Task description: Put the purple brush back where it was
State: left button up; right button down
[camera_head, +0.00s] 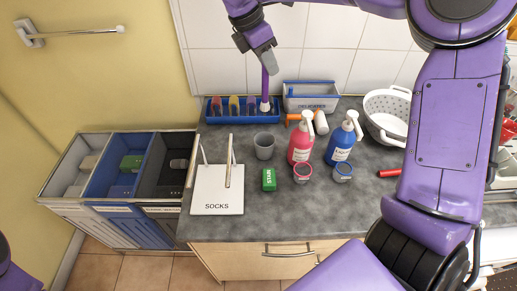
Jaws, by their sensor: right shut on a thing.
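The purple brush (265,85) hangs upright with its pale head down. My right gripper (263,58) is shut on the upper end of its handle. The brush head is over the right end of a blue rack (241,119) at the back of the counter. I cannot tell whether the head is inside the rack's right compartment or just above it. Other brush-like items stand in the rack: a pink one (216,104), a yellow one (234,104) and a purplish one (250,104). My left gripper is out of view.
A grey bin marked delicates (310,104) stands right of the rack. A grey cup (264,146), a red pump bottle (301,142), a blue pump bottle (341,143) and a white colander (376,105) stand nearby. Sorting bins (120,210) are at left.

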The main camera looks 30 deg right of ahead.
aim_at(264, 87)
jog(key=f+b, duration=0.2)
jog(key=f, duration=0.1)
jog(key=f+b, duration=0.6)
jog(key=shift+s, duration=0.35)
notch_tip(264, 87, down, 10)
jog(key=p, duration=0.1)
jog(key=shift+s+p, duration=0.2)
jog(key=shift+p, duration=0.15)
jog(key=c, duration=1)
grip_release()
jog(key=shift+r, duration=0.1)
jog(key=shift+r, duration=0.1)
